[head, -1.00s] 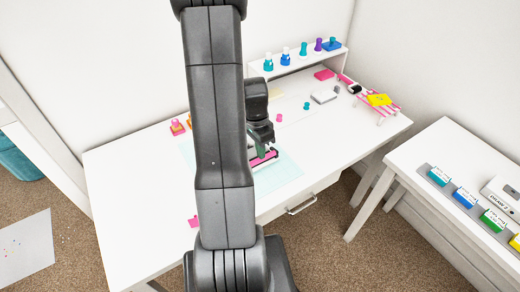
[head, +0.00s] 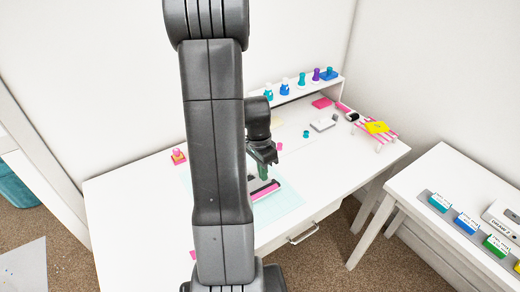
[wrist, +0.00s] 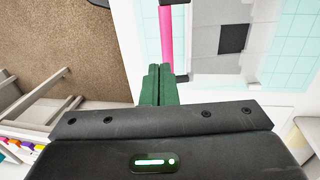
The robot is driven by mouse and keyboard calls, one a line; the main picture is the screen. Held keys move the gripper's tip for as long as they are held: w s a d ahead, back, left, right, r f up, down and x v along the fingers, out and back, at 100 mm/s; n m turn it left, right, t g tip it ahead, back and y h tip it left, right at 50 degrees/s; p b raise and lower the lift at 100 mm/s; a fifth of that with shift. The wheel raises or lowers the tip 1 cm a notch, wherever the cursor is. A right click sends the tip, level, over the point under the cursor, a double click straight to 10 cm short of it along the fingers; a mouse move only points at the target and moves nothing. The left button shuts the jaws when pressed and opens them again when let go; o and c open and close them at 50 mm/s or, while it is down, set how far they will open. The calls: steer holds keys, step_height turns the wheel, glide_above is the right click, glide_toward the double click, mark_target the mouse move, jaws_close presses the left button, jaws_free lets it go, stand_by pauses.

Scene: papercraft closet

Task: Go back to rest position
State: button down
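My gripper (head: 266,157) hangs over the white desk (head: 130,200), partly behind my own arm in the head view. In the wrist view its two green fingers (wrist: 158,84) are side by side and shut, with nothing seen between them. Below it is a tool with a pink bar (head: 265,188) on a pale cyan gridded mat (head: 288,203). The wrist view shows the pink bar (wrist: 165,38) beyond the fingertips, beside a grey-and-white surface with a black square (wrist: 234,38). The gripper looks apart from the bar. My arm hides part of the desk.
A raised shelf (head: 300,88) at the back holds several coloured bottles or stamps. A small striped stand (head: 380,130) with a yellow item sits at the right. A side table (head: 440,235) holds coloured boxes. A drawer handle (head: 302,235) juts from the desk front.

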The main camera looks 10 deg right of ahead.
step_height(320, 180, up, 8)
glide_above(265, 192)
steer(key=shift+w+a+r+b, duration=0.1)
steer(key=shift+w+a+b, duration=0.25)
steer(key=shift+w, duration=0.1)
step_height(265, 192, down, 12)
steer(key=shift+s+f+b, duration=0.15)
steer(key=shift+f+b, duration=0.05)
steer(key=shift+b, duration=0.15)
steer(key=shift+s+d+f+b, duration=0.15)
steer(key=shift+f+b, duration=0.35)
steer(key=shift+f, duration=0.35)
steer(key=shift+r, duration=0.15)
